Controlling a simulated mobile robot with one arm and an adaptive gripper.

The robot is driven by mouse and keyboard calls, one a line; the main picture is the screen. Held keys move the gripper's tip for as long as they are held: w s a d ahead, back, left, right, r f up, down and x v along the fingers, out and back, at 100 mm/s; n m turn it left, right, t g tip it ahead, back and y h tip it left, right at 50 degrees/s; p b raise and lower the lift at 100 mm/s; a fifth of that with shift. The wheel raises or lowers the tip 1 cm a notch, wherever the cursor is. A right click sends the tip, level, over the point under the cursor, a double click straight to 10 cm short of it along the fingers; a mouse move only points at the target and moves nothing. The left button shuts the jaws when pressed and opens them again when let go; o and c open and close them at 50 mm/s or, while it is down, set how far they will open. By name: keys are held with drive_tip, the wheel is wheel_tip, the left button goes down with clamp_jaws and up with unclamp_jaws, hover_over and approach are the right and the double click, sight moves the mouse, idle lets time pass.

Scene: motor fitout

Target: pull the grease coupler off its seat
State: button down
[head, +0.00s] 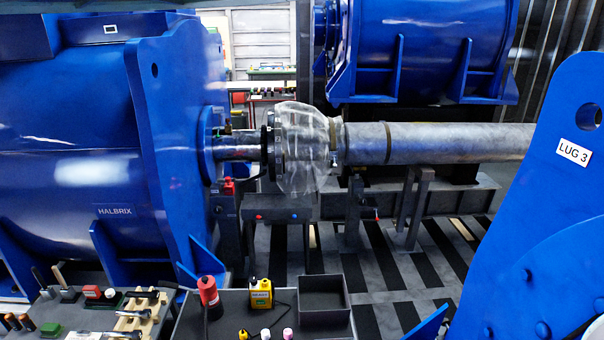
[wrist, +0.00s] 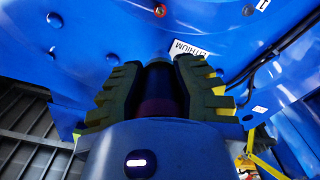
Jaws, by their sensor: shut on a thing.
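My gripper (wrist: 158,92) shows in the wrist view, its two ridged dark and yellow fingers shut on the sides of a dark, round piece, which I take to be the grease coupler (wrist: 157,78). A dull reddish band shows low on it between the fingers. Its far end points at a blue housing (wrist: 105,25) with a white label reading LITHIUM (wrist: 190,49) just beyond. Whether the coupler still touches its seat cannot be told, as the far end is hidden. The head view does not show my gripper or the coupler.
In the head view, a blue motor (head: 75,150) stands left, a shaft (head: 440,142) runs across, and a blue LUG 3 plate (head: 560,120) fills the right.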

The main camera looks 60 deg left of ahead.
drive_tip(key=shift+p+v, duration=0.35)
drive_tip(key=shift+v, duration=1.7)
drive_tip(key=shift+w, duration=0.15)
